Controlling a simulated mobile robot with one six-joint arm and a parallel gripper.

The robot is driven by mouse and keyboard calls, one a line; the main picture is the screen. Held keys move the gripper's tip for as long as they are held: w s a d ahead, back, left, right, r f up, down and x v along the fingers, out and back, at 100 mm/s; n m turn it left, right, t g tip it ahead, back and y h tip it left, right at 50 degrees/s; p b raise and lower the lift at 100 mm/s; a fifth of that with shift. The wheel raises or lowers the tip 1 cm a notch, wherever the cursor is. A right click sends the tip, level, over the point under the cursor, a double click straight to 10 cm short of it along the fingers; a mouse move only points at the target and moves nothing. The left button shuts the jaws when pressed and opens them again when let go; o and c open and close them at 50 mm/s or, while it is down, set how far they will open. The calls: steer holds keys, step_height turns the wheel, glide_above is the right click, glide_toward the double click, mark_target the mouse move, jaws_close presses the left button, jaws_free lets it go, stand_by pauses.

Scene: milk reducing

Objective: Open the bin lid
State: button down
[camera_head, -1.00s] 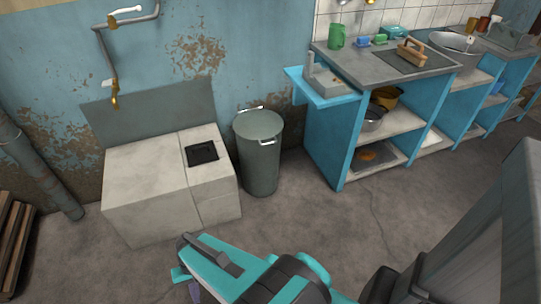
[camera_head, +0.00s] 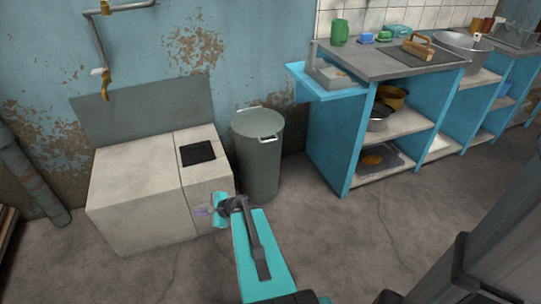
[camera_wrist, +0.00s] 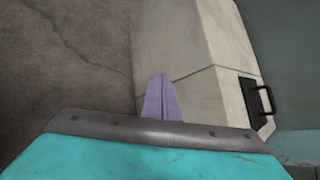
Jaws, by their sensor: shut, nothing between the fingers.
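The bin (camera_head: 258,165) is a grey-green metal cylinder standing on the floor by the wall. Its round lid (camera_head: 257,121) lies flat and closed on top, with a light handle (camera_head: 268,139) on the front rim. My gripper (camera_head: 203,211) has purple fingers, shut and empty, in front of the white block to the left of the bin and lower than the lid. It is apart from the bin. In the wrist view the shut fingers (camera_wrist: 161,98) point toward the white block, and I cannot make out the bin for certain there.
The white block (camera_head: 135,200) with a black hatch (camera_head: 198,153) stands left of the bin; the hatch also shows in the wrist view (camera_wrist: 256,102). A blue shelf unit (camera_head: 335,140) with a grey top stands to the right. Bare floor (camera_head: 335,245) lies in front.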

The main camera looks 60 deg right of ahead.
steer(key=s+d+r+m+h+b, duration=0.2)
steer(key=s+d+m+h+b, duration=0.1)
steer(key=d, duration=0.8)
steer(key=s+d+r+m+t+h+b, duration=0.1)
steer(key=s+d+r+m+h+b, duration=0.2)
steer(key=d, duration=0.8)
steer(key=s+d+r+m+t+h+b, duration=0.1)
steer(key=s+d+r+m+h+b, duration=0.2)
steer(key=s+d+m, duration=0.6)
steer(key=d+m+h, duration=0.2)
steer(key=shift+s+d+h, duration=0.3)
steer(key=shift+h, duration=0.1)
steer(key=shift+w+f, duration=0.1)
steer(key=shift+w, duration=0.05)
steer(key=b+x, duration=0.1)
steer(key=x, duration=0.2)
steer(key=b+x, duration=0.1)
steer(key=x, duration=0.2)
steer(key=b+x, duration=0.1)
steer(key=x, duration=0.3)
steer(key=shift+r, duration=0.3)
steer(key=r, duration=0.3)
steer(key=shift+s+a+r, duration=0.3)
steer(key=shift+s+r, duration=0.05)
steer(key=shift+s, duration=0.05)
steer(key=shift+r+p, duration=0.35)
steer(key=shift+p, duration=0.35)
